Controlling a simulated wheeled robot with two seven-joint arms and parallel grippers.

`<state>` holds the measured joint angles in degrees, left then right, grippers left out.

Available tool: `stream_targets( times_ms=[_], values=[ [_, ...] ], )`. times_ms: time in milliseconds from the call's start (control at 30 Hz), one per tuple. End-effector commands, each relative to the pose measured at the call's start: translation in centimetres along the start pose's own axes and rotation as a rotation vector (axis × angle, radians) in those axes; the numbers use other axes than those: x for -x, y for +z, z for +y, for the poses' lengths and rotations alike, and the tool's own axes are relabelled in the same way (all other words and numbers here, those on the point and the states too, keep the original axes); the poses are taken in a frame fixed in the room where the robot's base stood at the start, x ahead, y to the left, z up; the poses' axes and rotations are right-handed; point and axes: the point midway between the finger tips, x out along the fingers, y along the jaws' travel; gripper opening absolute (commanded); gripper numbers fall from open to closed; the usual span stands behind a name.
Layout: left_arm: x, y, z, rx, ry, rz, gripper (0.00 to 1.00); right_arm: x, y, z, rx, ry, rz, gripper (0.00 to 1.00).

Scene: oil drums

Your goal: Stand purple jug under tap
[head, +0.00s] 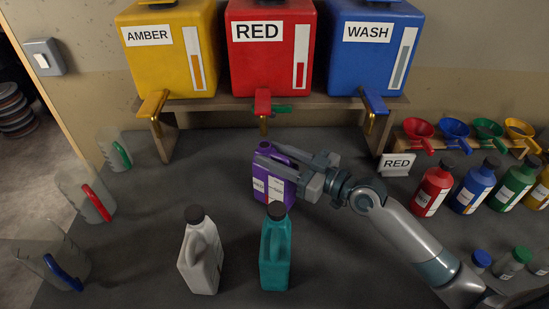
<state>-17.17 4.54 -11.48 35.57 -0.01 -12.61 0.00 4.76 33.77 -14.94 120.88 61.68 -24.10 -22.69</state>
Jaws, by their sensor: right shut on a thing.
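The purple jug (266,187) stands upright near the middle of the dark table and carries white labels. It is in front of and below the red tank (270,55) with its brass tap (264,122). I cannot tell whether its mouth is exactly under the spout. My right gripper (275,164) comes in from the right and is shut on the jug's upper part, hiding some of it. My left gripper is not in view.
A yellow AMBER tank (172,55) and a blue WASH tank (371,55) flank the red one on a shelf. A grey jug (200,257) and a teal jug (275,255) stand in front. Measuring jugs (84,197) are left; bottles (432,190) and a RED sign (397,165) are right.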

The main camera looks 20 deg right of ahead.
Motion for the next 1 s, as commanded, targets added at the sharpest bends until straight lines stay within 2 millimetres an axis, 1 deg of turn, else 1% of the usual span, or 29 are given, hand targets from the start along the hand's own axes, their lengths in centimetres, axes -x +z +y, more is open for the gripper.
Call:
stream_targets(
  times_ms=[100,167,533,567,600,633,1000],
  values=[
    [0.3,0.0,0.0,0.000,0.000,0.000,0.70,0.0,1.1,0.0,-0.002,-0.001,0.000,0.00],
    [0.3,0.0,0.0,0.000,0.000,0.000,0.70,0.0,1.4,0.0,-0.001,0.000,0.000,0.00],
    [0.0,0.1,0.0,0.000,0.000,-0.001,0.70,0.0,1.7,0.0,0.000,0.000,0.002,0.00],
    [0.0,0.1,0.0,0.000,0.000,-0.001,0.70,0.0,1.8,0.0,0.000,0.000,0.000,0.39],
    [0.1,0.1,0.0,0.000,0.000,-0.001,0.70,0.0,1.7,0.0,0.000,0.000,0.000,0.49],
    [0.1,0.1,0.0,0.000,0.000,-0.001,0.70,0.0,1.7,0.0,0.000,0.000,0.000,0.56],
    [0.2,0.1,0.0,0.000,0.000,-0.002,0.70,0.0,1.5,0.0,-0.001,-0.001,0.000,0.56]
  ],
)
